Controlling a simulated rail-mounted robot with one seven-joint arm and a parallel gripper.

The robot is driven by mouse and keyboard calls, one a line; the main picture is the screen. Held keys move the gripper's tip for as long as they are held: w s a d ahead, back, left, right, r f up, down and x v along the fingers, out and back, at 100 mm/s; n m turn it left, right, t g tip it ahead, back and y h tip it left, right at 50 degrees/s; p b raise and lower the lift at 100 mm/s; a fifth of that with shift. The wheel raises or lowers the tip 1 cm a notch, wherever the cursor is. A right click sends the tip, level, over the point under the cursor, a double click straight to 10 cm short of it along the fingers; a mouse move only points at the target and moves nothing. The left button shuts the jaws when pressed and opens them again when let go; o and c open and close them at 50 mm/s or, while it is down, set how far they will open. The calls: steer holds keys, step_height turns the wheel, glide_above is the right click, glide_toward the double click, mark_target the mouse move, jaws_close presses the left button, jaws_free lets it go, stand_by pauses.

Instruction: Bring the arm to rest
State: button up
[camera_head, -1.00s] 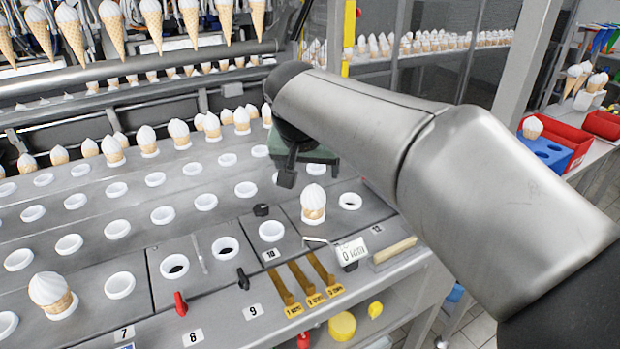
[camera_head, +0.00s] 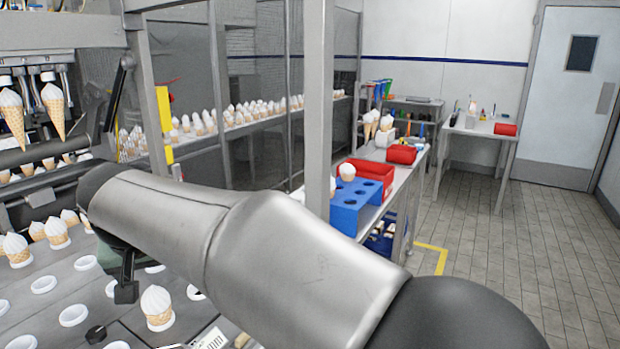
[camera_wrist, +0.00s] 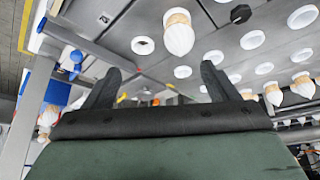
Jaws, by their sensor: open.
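My arm crosses the lower left of the head view. My gripper (camera_head: 126,292) hangs from its far end over the grey cone plate (camera_head: 40,310), partly hidden by the arm. In the wrist view its two dark fingers (camera_wrist: 160,88) stand wide apart with nothing between them. A white-topped cone (camera_head: 157,308) sits in a plate hole just right of the gripper in the head view. That view does not show whether they touch. In the wrist view a cone (camera_wrist: 178,35) shows beyond the fingers, apart from them.
More cones (camera_head: 58,232) stand at the left. A grey post (camera_head: 318,110) rises beyond my arm. Behind it, a side bench holds a blue holed block (camera_head: 358,205) and a red bin (camera_head: 372,178). The tiled floor (camera_head: 520,240) at the right is clear.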

steer(key=w+d+f+m+g+h+p, duration=0.1)
steer(key=d+f, duration=0.2)
steer(key=d, duration=0.9)
steer(key=w+d+f+m+g+h+p, duration=0.1)
steer(key=d+f, duration=0.1)
steer(key=d, duration=1.1)
steer(key=s+d+f+m+g, duration=0.1)
steer(key=s+d+f, duration=0.4)
steer(key=s+d, duration=0.2)
steer(key=s+d+f+m+g, duration=0.1)
steer(key=s+d+f+m, duration=0.1)
steer(key=s+d+f, duration=0.3)
steer(key=s+d+p, duration=0.1)
steer(key=s+d, duration=0.2)
steer(key=d, duration=0.4)
steer(key=shift+s+g, duration=0.25)
steer(key=shift+g, duration=0.15)
steer(key=shift+d+f, duration=0.1)
